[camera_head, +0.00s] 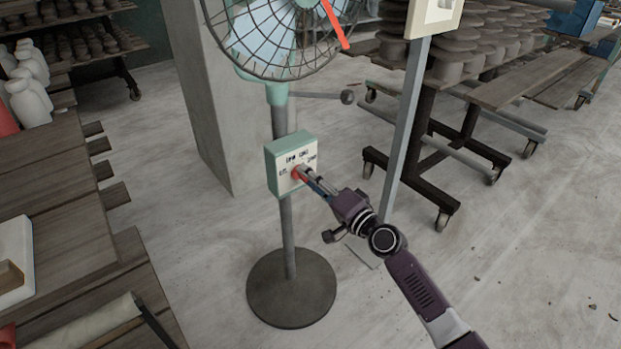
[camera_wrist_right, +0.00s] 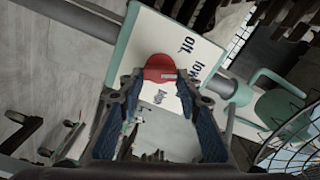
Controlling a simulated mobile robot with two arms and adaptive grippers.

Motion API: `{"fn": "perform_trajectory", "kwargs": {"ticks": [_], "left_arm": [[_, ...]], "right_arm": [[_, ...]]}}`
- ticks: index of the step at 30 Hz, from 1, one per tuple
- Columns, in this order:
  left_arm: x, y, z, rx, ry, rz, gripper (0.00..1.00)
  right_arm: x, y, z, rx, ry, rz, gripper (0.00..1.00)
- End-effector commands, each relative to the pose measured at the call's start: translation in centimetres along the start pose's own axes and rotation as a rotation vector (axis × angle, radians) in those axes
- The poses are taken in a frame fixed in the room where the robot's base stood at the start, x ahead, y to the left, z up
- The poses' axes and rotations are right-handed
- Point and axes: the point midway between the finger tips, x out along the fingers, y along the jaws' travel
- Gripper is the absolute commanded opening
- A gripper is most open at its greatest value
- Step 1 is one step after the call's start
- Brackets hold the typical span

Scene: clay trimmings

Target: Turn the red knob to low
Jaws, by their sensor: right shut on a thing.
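The red knob (camera_head: 296,173) is on the white face of the green-edged control box (camera_head: 271,168) on the fan's pole. My right gripper (camera_head: 302,171) is shut on the knob from the right side, and its fingers hide part of it. In the right wrist view the knob (camera_wrist_right: 158,66) sits between my right gripper's fingertips (camera_wrist_right: 164,82). A pale mark shows on the knob's right side there, but I cannot tell the exact setting. The words Off and low are readable to the right of the knob in that view. My left gripper is not in view.
The caged fan head (camera_head: 280,35) is above the box, and its round base (camera_head: 291,287) stands on the floor. A grey post (camera_head: 408,120) rises to the right. Wheeled racks (camera_head: 430,140) stand behind it. A wooden table (camera_head: 50,190) is at left.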

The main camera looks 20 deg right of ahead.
Motion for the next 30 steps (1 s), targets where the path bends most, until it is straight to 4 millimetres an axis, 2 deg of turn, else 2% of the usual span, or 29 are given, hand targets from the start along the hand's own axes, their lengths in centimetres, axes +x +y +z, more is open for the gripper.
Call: {"fn": "perform_trajectory", "kwargs": {"ticks": [3, 4, 8, 16, 20, 23, 30], "left_arm": [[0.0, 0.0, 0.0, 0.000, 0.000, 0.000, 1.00], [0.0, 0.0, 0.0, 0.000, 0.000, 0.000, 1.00], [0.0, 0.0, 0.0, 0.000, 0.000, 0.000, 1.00], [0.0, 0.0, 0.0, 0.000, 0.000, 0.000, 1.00], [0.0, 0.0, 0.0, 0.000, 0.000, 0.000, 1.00], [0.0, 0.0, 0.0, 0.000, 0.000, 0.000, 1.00], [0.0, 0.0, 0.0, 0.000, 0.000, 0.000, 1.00]], "right_arm": [[0.0, 0.1, 0.0, -0.001, 0.001, 0.001, 0.07], [0.0, 0.1, 0.0, -0.001, 0.001, 0.001, 0.34], [0.0, 0.1, 0.0, -0.001, 0.001, 0.001, 0.48], [0.0, 0.0, 0.0, -0.002, 0.000, 0.001, 0.49], [-0.7, 0.1, 0.0, -0.002, 0.000, 0.002, 0.49], [-1.9, 0.2, 0.0, -0.003, -0.001, 0.003, 0.49], [-6.6, 0.2, 0.1, -0.004, -0.002, 0.004, 0.49]]}}
